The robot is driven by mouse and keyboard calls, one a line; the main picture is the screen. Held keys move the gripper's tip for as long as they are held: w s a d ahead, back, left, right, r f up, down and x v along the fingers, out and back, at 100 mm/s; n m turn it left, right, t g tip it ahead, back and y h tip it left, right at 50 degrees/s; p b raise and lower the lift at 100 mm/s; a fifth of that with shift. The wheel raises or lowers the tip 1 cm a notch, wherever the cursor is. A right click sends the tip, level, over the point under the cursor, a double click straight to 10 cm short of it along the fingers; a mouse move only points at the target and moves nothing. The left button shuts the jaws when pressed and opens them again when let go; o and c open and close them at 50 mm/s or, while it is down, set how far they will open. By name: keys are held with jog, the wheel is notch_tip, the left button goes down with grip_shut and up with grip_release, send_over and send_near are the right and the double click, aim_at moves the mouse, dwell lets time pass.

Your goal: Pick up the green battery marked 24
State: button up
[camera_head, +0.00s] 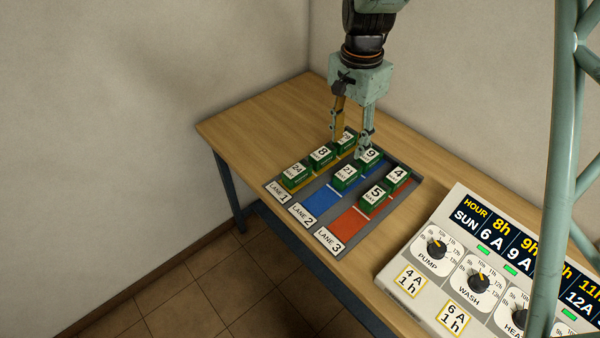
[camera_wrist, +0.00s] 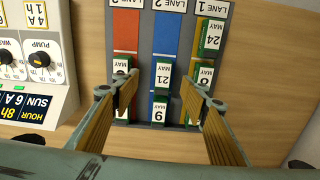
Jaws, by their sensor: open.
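The green battery marked 24 (camera_head: 296,176) lies in the yellow lane labelled LANE 1, at the end by that label. In the wrist view it shows at the upper right (camera_wrist: 212,38), with its label upside down. My gripper (camera_head: 349,148) is open and points down over the far end of the tray, behind and to the right of the battery 24. In the wrist view its two fingers (camera_wrist: 158,86) are spread around the middle blue lane, with nothing held between them. The battery 24 lies outside the fingers, apart from them.
The battery marked 8 (camera_head: 321,155) is beside 24 in the same lane, with another behind it partly hidden by my finger. Batteries 21 (camera_head: 346,175) and 9 (camera_head: 371,157) lie in LANE 2; 5 (camera_head: 376,196) and 4 (camera_head: 398,176) in LANE 3. A dial panel (camera_head: 455,262) stands right.

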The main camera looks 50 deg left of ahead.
send_over(297, 168)
notch_tip(297, 168, down, 4)
jog(key=shift+s+d+r+p, duration=0.1)
jog(key=shift+s+r+p, duration=0.05)
jog(key=shift+p, duration=0.25)
jog(key=shift+f, duration=4.3)
jog(key=shift+f, duration=2.6)
jog(key=c, duration=1.2)
